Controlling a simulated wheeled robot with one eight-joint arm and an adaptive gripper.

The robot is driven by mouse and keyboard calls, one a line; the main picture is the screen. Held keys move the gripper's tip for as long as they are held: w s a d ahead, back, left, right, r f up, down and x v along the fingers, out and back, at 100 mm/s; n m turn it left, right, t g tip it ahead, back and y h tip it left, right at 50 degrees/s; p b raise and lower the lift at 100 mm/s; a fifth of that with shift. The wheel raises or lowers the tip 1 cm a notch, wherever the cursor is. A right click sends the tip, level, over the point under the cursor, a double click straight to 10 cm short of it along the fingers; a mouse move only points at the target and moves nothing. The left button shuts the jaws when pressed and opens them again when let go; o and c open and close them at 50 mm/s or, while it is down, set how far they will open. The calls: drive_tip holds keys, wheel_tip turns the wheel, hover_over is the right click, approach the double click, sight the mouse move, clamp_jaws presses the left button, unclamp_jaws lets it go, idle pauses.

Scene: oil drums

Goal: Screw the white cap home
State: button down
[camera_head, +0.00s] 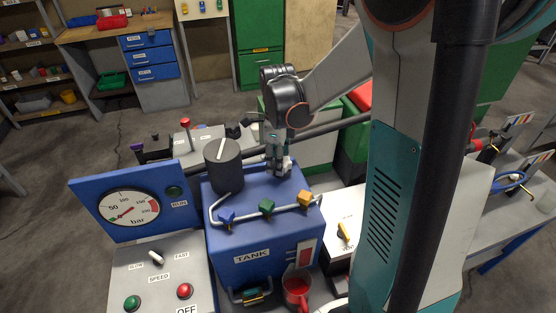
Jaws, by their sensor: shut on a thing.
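My gripper (277,166) points down over the rear right of the top of the blue tank (262,232). It is shut on the white cap (287,164), which shows as a small pale shape at the fingertips. The cap is at or just above the tank's top. The fingers hide part of it, and I cannot tell how it sits on any neck or thread beneath.
A dark grey cylinder (223,168) stands left of my gripper on the tank. A pipe with blue, green and yellow valves (266,206) runs along the front. A gauge panel (127,210) stands left, and a red mug (297,288) in front.

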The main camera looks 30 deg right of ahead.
drive_tip(key=shift+s+a+f, duration=0.1)
drive_tip(key=shift+s+f, duration=0.1)
drive_tip(key=shift+f, duration=0.05)
drive_tip(key=m, duration=0.4)
drive_tip(key=shift+w+d, duration=0.1)
drive_tip(key=shift+d, duration=0.1)
drive_tip(key=shift+d+m, duration=0.2)
drive_tip(key=shift+m, duration=1.5)
drive_tip(key=c, duration=1.2)
unclamp_jaws()
drive_tip(key=o, duration=0.4)
drive_tip(key=shift+w+a, duration=0.1)
drive_tip(key=shift+w, duration=0.2)
drive_tip(key=shift+r, duration=0.1)
wheel_tip(320, 180, up, 12)
drive_tip(key=shift+s+f, duration=0.1)
